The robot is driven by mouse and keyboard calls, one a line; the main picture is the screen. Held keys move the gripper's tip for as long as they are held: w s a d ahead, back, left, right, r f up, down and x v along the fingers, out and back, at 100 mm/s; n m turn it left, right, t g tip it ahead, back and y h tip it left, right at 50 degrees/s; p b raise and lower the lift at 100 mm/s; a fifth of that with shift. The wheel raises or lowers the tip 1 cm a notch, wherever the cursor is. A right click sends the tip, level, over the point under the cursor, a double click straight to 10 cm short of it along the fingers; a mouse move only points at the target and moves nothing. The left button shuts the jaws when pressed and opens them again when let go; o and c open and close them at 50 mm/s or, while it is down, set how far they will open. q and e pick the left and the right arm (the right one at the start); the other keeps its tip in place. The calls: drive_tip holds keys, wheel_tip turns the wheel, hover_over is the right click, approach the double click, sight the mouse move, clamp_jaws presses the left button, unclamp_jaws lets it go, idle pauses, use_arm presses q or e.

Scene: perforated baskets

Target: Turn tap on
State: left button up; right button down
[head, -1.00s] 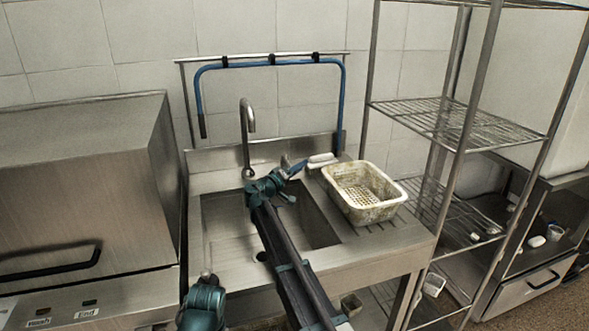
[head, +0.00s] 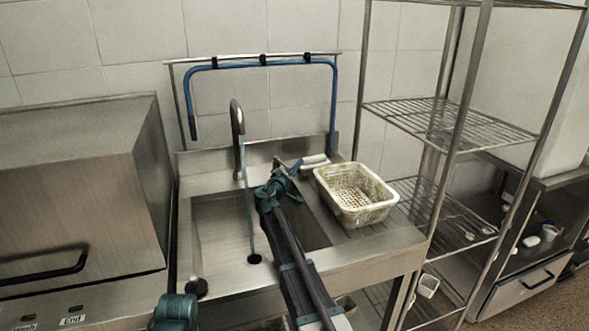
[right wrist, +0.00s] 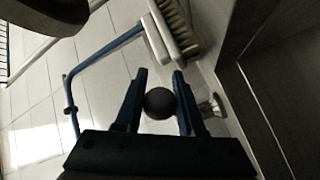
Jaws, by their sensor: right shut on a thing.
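The tap's curved metal spout (head: 237,117) rises at the back of the steel sink (head: 212,222). A thin bluish stream of water (head: 249,205) runs from it down to the drain. My right gripper (head: 277,172) is beside the spout, above the basin, and largely hides the tap's handle. In the right wrist view its two fingers (right wrist: 160,80) are on either side of a dark round knob (right wrist: 160,103), seemingly the handle's end. A teal part of my left arm shows at the lower left; its gripper is out of view.
A perforated white basket (head: 355,193) stands on the drainboard right of the basin. A brush (right wrist: 174,28) lies behind the gripper. A blue hose (head: 262,64) hangs on a wall rail. A steel machine (head: 75,190) stands left and a wire shelf rack (head: 450,125) right.

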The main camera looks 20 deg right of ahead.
drive_tip(key=c, duration=0.5)
unclamp_jaws()
drive_tip(key=v, duration=1.4)
